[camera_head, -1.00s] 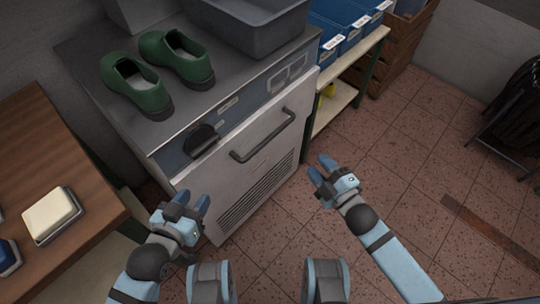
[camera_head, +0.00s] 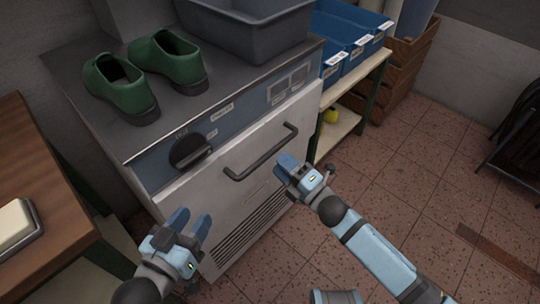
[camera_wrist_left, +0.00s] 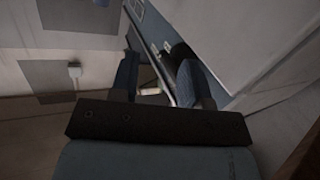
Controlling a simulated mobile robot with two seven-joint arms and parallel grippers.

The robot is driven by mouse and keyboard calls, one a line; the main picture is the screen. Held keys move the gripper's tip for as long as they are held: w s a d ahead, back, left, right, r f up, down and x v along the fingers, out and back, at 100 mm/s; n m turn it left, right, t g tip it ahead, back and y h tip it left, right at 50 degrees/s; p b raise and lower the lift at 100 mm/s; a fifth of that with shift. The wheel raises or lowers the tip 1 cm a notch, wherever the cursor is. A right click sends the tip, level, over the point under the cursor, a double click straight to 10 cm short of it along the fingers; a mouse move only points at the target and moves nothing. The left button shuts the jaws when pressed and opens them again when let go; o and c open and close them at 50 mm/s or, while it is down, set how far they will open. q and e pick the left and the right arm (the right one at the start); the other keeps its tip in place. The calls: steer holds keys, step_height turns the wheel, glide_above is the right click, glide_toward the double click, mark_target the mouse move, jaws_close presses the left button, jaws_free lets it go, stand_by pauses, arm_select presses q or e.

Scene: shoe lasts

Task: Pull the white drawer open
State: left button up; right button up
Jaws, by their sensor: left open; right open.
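The white drawer (camera_head: 232,205) is the pale front of the metal cabinet, with a slatted vent low down; it looks shut. Its dark bar handle (camera_head: 262,159) runs across the upper part of the front. My left gripper (camera_head: 190,219) is open and empty, below and left of the handle, in front of the drawer's left side. Its parted blue fingers also show in the left wrist view (camera_wrist_left: 160,80). My right gripper (camera_head: 290,166) is open, just below and right of the handle's right end; whether it touches the front is unclear.
Green shoes (camera_head: 170,57) and a grey tub (camera_head: 250,35) stand on the cabinet top. A black knob (camera_head: 190,150) sits above the drawer at left. A wooden table (camera_head: 45,180) stands at left, a shelf with blue bins (camera_head: 338,42) at right. Tiled floor (camera_head: 400,170) is open at right.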

mark_target(270, 152)
steer(key=x, duration=0.4)
steer(key=shift+w+a+b, duration=0.15)
steer(key=shift+w+b, duration=0.05)
steer(key=shift+b, duration=0.1)
arm_select(q)
steer(key=shift+w+d+r+t+h, duration=0.1)
steer(key=shift+d+r+t+h, duration=0.1)
steer(key=shift+r, duration=0.2)
steer(key=shift+d+r+t+h, duration=0.15)
steer(key=shift+r+t+h, duration=0.05)
steer(key=shift+r, duration=0.15)
arm_select(e)
steer(key=shift+w+a+r, duration=0.1)
jaws_close()
